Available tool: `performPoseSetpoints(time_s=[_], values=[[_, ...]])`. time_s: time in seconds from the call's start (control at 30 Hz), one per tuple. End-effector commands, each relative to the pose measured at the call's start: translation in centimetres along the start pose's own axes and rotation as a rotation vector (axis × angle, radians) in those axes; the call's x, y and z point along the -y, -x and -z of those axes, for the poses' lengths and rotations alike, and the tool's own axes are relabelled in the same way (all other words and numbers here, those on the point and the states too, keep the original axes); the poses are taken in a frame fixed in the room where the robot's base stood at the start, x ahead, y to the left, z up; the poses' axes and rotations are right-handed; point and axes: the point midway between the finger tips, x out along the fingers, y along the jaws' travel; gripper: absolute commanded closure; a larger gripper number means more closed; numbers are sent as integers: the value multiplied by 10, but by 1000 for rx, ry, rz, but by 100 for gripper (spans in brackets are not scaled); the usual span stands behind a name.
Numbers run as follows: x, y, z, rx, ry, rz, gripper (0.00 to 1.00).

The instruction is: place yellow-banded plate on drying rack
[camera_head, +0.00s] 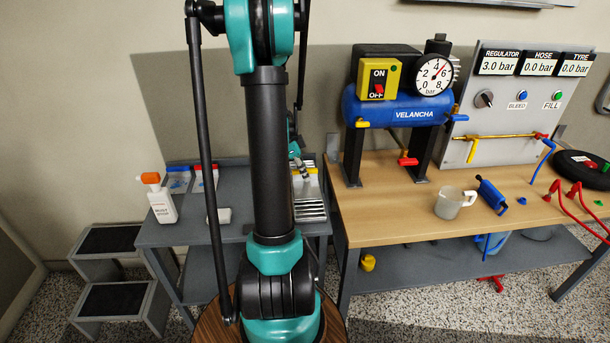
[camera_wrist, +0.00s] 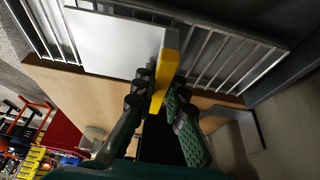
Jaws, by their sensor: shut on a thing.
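The yellow-banded plate is a flat whitish panel (camera_wrist: 112,42) with a yellow band (camera_wrist: 166,72) along one edge. My gripper (camera_wrist: 159,90) is shut on it at the yellow band, between green-padded fingers. The drying rack (camera_wrist: 228,58) is a grey frame with parallel metal slats, seen behind the plate in the wrist view. The plate overlaps the slats there; I cannot tell whether it touches them. In the head view the rack (camera_head: 310,209) is on the right end of the grey side table, with my gripper (camera_head: 302,172) over its back part. My arm hides much of this area.
The grey side table (camera_head: 180,236) also holds a white bottle with an orange cap (camera_head: 161,200) and blue and red flat items at the back. The wooden workbench (camera_head: 385,222) with a blue compressor (camera_head: 395,108) stands close at right. Grey steps (camera_head: 112,295) stand left.

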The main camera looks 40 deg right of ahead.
Motion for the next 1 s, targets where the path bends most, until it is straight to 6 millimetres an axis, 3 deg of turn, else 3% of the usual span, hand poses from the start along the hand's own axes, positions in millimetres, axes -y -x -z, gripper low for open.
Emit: performPoseSetpoints(time_s=[0.43,0.47,0.6,1.0], values=[[0,-8,-3,0,0,0,100],[0,-8,-3,0,0,0,86],[0,-7,-3,0,0,0,69],[-1,-2,-2,0,1,0,68]])
